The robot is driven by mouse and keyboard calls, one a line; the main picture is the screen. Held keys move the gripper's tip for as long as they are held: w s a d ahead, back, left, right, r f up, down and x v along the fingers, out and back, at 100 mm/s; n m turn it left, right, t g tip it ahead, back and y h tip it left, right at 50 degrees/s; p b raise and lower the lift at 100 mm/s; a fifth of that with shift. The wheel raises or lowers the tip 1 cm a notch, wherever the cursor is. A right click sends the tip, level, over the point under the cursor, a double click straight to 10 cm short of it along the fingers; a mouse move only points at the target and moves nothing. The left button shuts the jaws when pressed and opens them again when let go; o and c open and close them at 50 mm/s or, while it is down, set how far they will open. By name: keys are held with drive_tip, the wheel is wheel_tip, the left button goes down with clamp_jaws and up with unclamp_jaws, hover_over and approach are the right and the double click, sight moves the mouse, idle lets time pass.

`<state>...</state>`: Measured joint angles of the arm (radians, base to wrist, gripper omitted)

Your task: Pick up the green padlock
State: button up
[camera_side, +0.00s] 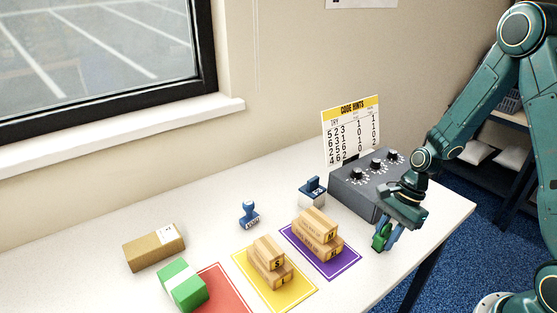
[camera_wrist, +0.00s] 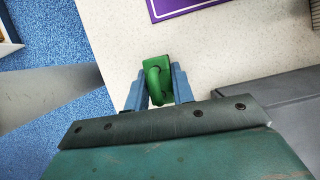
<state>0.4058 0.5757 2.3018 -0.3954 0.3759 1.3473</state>
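The green padlock (camera_side: 380,239) is at the right front part of the white table, below my gripper. In the wrist view the padlock (camera_wrist: 158,68) shows its green body and its rounded shackle towards me. My gripper (camera_side: 388,238) points down, with its blue fingers at the padlock. In the wrist view the gripper (camera_wrist: 158,83) has one finger on each side of the padlock, very close to it. I cannot tell whether the fingers press on it. Whether the padlock rests on the table is also unclear.
A grey box with dials (camera_side: 350,190) stands close behind my gripper. A purple mat (camera_side: 347,266) with wooden blocks lies to the left. The table's edge is near.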

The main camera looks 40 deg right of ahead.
clamp_jaws()
drive_tip(key=shift+r, duration=0.1)
drive_tip(key=shift+r, duration=0.6)
wheel_tip(320, 180, up, 19)
drive_tip(key=shift+f, duration=0.15)
idle(0.5)
